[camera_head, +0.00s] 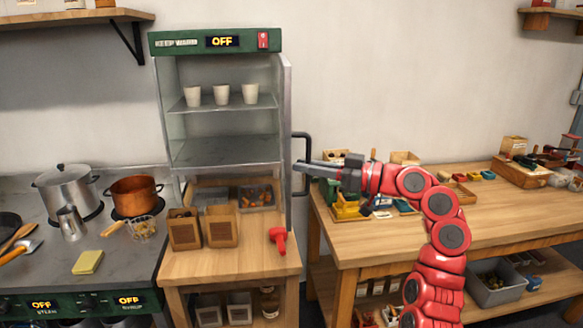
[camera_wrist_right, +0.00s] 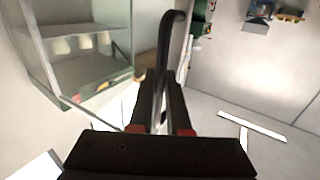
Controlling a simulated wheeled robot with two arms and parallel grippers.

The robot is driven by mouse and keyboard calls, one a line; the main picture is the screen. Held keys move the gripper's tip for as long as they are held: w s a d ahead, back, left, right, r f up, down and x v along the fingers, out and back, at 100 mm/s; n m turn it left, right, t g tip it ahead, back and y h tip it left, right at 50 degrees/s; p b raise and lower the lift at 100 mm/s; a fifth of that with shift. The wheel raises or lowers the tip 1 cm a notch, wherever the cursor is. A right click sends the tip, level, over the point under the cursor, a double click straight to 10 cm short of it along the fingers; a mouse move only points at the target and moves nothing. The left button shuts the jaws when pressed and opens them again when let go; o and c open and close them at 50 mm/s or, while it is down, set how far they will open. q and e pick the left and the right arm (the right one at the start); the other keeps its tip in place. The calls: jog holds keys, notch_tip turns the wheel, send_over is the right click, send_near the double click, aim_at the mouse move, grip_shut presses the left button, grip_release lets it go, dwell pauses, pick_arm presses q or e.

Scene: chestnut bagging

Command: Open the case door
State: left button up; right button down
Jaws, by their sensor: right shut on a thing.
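The display case (camera_head: 215,42) stands at centre left in the head view, with a green "KEEP WARM" top reading OFF. Its door (camera_head: 287,140) is swung out at the right side and shows nearly edge-on, leaving the case front uncovered. The dark door handle (camera_head: 307,142) sticks out to the right of the door. My right gripper (camera_head: 302,166) is shut on this handle from the right. In the right wrist view the handle (camera_wrist_right: 167,45) runs up from between the fingers (camera_wrist_right: 161,100). My left gripper is not in view.
White cups (camera_head: 221,95) stand on the case's upper shelf. Brown boxes (camera_head: 186,229) and a red object (camera_head: 278,239) sit on the wooden counter (camera_head: 220,268) below. Pots (camera_head: 68,193) stand on the stove at left. A bench (camera_head: 480,220) with several trays is at right.

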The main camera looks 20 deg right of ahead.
jog(key=d, duration=0.2)
jog(key=s+d, duration=0.1)
jog(key=d, duration=0.2)
jog(key=shift+d+r, duration=0.1)
jog(key=shift+d, duration=0.25)
jog(key=c, duration=0.9)
grip_release()
jog(key=b+v, duration=0.2)
jog(key=v, duration=1.5)
jog(key=shift+s+d, duration=0.15)
jog(key=shift+s, duration=0.05)
jog(key=shift+w, duration=0.1)
